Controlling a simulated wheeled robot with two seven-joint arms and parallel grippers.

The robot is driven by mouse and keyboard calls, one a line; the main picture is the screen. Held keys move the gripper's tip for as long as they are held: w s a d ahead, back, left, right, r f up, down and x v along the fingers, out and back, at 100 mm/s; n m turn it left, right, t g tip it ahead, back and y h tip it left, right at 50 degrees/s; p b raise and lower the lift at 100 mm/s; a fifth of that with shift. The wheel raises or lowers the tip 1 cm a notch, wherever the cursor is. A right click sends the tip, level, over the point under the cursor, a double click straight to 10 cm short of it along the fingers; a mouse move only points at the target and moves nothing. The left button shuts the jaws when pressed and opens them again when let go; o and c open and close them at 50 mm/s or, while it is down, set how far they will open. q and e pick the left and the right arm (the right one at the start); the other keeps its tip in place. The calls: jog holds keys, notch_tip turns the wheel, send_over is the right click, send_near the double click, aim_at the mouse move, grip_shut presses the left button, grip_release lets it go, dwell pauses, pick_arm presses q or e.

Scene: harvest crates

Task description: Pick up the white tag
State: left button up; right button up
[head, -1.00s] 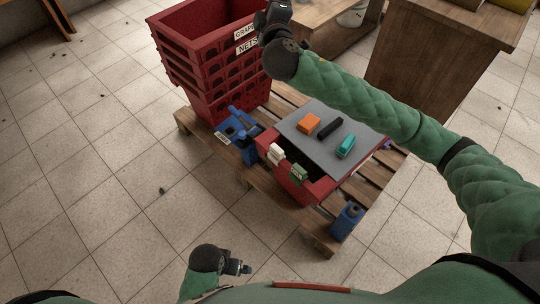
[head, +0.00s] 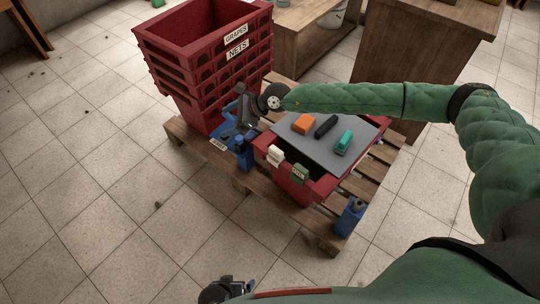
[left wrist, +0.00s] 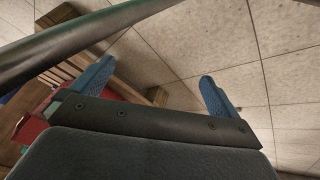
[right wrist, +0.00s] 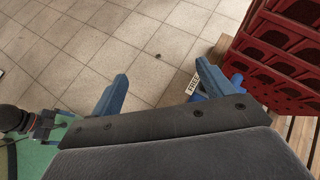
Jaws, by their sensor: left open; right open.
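A small white tag (head: 275,155) is clipped on the near rim of the red crate with the grey lid, beside a green tag (head: 300,174). My right gripper (head: 238,118) is open and empty, up and left of the white tag, over the blue item by the stacked crates. My left gripper (head: 238,288) is low at the bottom edge, far from the tag. In the left wrist view its fingers (left wrist: 150,85) are spread and empty. The white tag is not visible in either wrist view.
The red crate (head: 318,192) carries a grey lid (head: 310,147) with orange, black and teal items. Stacked red crates (head: 190,75) stand behind left. A blue item with a printed white label (head: 218,144) and a blue bottle-like item (head: 350,217) rest on the wooden pallet (head: 290,212).

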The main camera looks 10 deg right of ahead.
jog(key=d+f+n+g+h, duration=0.2)
jog(key=d+f+n+h, duration=0.3)
jog(key=f, duration=0.3)
jog(key=n+g+h, duration=0.1)
jog(key=n+h, duration=0.2)
jog(key=h, duration=0.3)
send_over(277, 149)
jog(key=shift+w+a+f, duration=0.1)
jog(key=shift+a+f, duration=0.1)
jog(key=shift+f, duration=0.35)
jog(key=shift+w+a+f, duration=0.1)
jog(key=shift+a+f, duration=0.05)
jog(key=shift+f, duration=0.35)
jog(key=shift+s+f, duration=0.1)
jog(key=shift+f, duration=1.2)
jog(key=shift+d+f+p, duration=0.2)
jog(key=shift+f+p, duration=0.05)
jog(key=shift+f, duration=1.05)
jog(key=shift+d+f+p, duration=0.2)
jog(key=shift+f, duration=1.1)
pick_arm(q)
jog(key=w+r+t, duration=0.2)
jog(key=w+r, duration=0.2)
jog(key=shift+a+r+t, duration=0.1)
jog(key=shift+t, duration=0.3)
jog(key=shift+h, duration=0.3)
pick_arm(e)
jog(key=shift+s, duration=0.1)
jog(key=shift+c, duration=0.2)
